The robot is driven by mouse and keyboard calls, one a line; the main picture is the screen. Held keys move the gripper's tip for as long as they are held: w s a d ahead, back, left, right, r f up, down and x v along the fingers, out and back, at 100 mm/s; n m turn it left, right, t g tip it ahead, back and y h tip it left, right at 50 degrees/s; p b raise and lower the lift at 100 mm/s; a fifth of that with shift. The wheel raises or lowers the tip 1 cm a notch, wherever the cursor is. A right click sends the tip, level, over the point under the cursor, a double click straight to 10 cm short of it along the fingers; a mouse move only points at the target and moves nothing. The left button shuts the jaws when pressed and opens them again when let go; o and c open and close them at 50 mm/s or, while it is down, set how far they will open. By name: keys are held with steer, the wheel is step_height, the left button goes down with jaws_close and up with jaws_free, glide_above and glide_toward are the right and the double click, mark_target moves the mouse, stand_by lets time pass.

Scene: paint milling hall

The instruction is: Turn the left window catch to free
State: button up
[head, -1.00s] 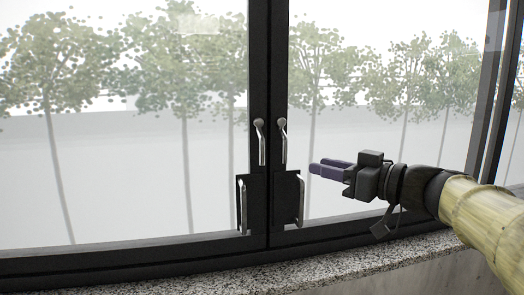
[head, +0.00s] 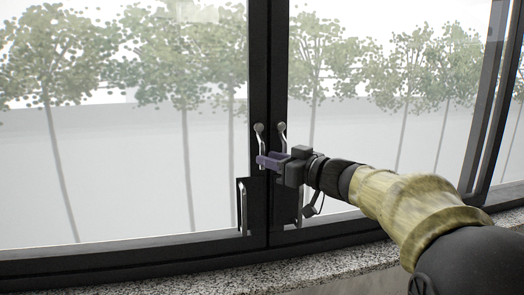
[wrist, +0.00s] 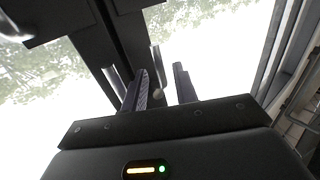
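The left window catch (head: 259,135) is a slim silver lever hanging down from a round pivot on the black frame. The right catch (head: 282,131) is a similar lever beside it; its lower part is hidden behind my gripper. My gripper (head: 260,161), with purple fingers, reaches in from the right. Its fingertips are at the left catch's lower end in the head view. In the wrist view the fingers (wrist: 162,82) are apart. A silver lever (wrist: 156,58) shows in the gap beyond them, apparently the left catch. I cannot tell whether they touch it.
A black plate with a silver pull handle (head: 243,206) sits below the left catch. The right pull handle (head: 299,207) is partly hidden by my gripper. A speckled stone sill (head: 210,282) runs below the windows. The glass on the left is unobstructed.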

steer(key=x, duration=0.3)
steer(key=shift+w+a+p, duration=0.2)
steer(key=shift+p, duration=0.2)
steer(key=shift+c, duration=0.4)
jaws_close()
